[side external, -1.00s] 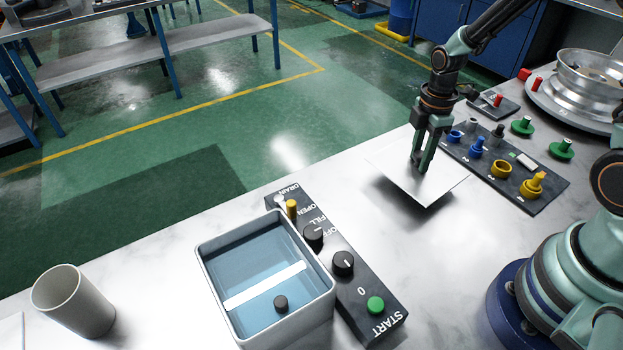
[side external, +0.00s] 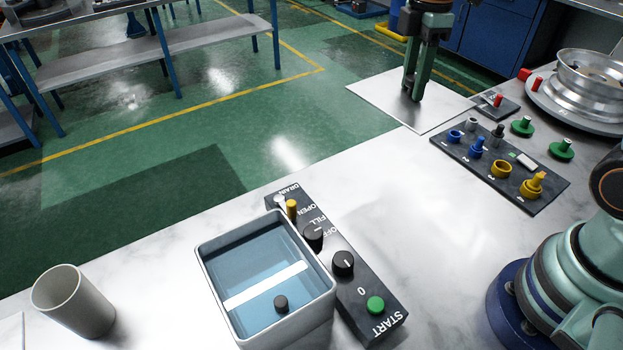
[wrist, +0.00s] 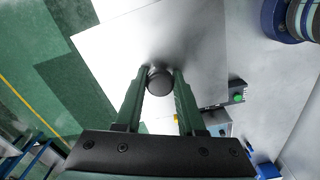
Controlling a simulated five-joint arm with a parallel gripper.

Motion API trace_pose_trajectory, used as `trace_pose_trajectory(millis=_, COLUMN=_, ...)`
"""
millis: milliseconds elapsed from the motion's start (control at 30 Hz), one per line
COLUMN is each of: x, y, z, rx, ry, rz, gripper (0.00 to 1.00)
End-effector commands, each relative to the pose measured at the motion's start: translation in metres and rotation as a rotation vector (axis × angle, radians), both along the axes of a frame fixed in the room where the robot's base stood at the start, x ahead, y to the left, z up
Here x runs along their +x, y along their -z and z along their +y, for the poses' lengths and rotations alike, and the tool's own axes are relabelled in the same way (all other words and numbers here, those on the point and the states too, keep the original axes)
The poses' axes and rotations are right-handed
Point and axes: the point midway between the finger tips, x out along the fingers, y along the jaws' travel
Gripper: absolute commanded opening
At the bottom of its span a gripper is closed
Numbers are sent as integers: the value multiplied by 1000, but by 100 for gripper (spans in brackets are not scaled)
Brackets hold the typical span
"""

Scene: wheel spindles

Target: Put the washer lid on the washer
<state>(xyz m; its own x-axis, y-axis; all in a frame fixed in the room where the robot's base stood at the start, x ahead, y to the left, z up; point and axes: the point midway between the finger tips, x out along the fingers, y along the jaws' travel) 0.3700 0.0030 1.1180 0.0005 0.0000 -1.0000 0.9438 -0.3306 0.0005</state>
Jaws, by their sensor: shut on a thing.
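The washer lid (side external: 442,107) is a flat, pale, square plate. My gripper (side external: 411,96) is shut on it from above and holds it raised, near the far edge of the bench. In the wrist view my gripper (wrist: 159,76) grips a dark round knob (wrist: 159,84) at the middle of the lid (wrist: 205,45). The washer (side external: 327,280) is an open grey box with a bluish inside, a white strip and a small dark knob-like piece. It stands at the front centre, well apart from the lid. The lid hides part of the bench in the wrist view.
A control panel (side external: 358,289) with knobs and a green button runs along the washer's right side. A grey cup (side external: 74,300) stands at left. A dark tray (side external: 519,186) of small coloured parts and a metal wheel (side external: 590,85) are at right. The bench between is clear.

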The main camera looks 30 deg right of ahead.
Motion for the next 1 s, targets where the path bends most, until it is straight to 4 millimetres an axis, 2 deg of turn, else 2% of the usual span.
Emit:
trace_pose_trajectory(millis=33, x=6, y=-6, z=24, rx=1, ry=-11, rz=-1, gripper=0)
trace_pose_trajectory(millis=133, x=13, y=-18, z=70, rx=0, ry=-4, rz=-2, gripper=0)
trace_pose_trajectory(millis=267, x=12, y=-32, z=130, rx=1, ry=4, rz=-3, gripper=0)
trace_pose_trajectory(millis=467, x=-10, y=-54, z=223, rx=2, ry=19, rz=-2, gripper=0)
trace_pose_trajectory(millis=600, x=-38, y=-68, z=280, rx=2, ry=30, rz=-2, gripper=0)
trace_pose_trajectory(millis=700, x=-58, y=-75, z=311, rx=2, ry=38, rz=-2, gripper=0)
trace_pose_trajectory(millis=800, x=-74, y=-80, z=331, rx=1, ry=46, rz=0, gripper=0)
trace_pose_trajectory(millis=1000, x=-90, y=-81, z=349, rx=0, ry=56, rz=0, gripper=0)
